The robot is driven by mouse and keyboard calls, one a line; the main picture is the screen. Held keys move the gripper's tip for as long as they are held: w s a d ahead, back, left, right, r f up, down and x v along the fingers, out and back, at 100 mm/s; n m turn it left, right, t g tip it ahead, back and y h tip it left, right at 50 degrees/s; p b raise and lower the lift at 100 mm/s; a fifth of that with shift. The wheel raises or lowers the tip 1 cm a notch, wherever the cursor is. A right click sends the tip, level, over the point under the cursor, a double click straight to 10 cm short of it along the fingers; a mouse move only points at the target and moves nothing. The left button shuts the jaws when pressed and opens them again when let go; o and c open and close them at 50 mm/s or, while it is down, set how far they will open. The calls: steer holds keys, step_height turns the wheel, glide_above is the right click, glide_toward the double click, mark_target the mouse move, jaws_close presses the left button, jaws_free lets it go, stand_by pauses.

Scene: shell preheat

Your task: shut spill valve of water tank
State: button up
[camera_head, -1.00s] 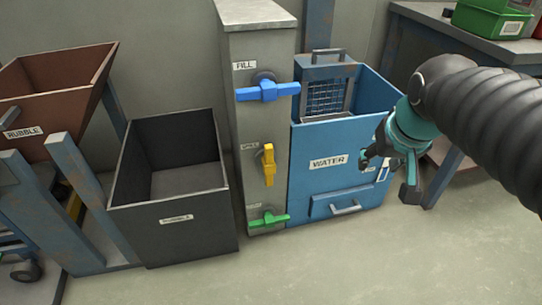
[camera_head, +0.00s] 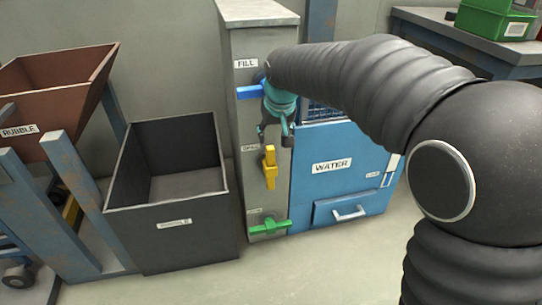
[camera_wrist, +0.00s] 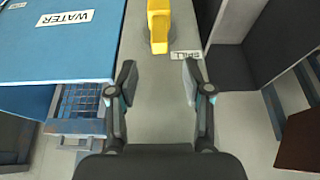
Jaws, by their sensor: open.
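The yellow spill valve handle (camera_head: 270,168) is on the front of the grey column (camera_head: 262,45), between the blue and green handles. It stands upright in the head view, with a small label beside it. My gripper (camera_head: 275,132) is open and empty, just above the yellow handle. In the wrist view the yellow handle (camera_wrist: 158,25) is at the top edge, beyond and apart from my open fingers (camera_wrist: 158,75), with the SPILL label (camera_wrist: 187,55) near it. The blue water tank (camera_head: 340,150) adjoins the column on the right.
The blue fill handle (camera_head: 249,92) is partly hidden by my arm. A green handle (camera_head: 268,227) sits low on the column. A dark open bin (camera_head: 180,245) stands left of the column, with a brown rubble hopper (camera_head: 50,105) beyond. Floor in front is clear.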

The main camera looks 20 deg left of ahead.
mark_target(271, 149)
steer(key=b+x, duration=0.1)
steer(key=x, duration=1)
steer(key=shift+w+f, duration=0.1)
steer(key=shift+f, duration=0.05)
jaws_close()
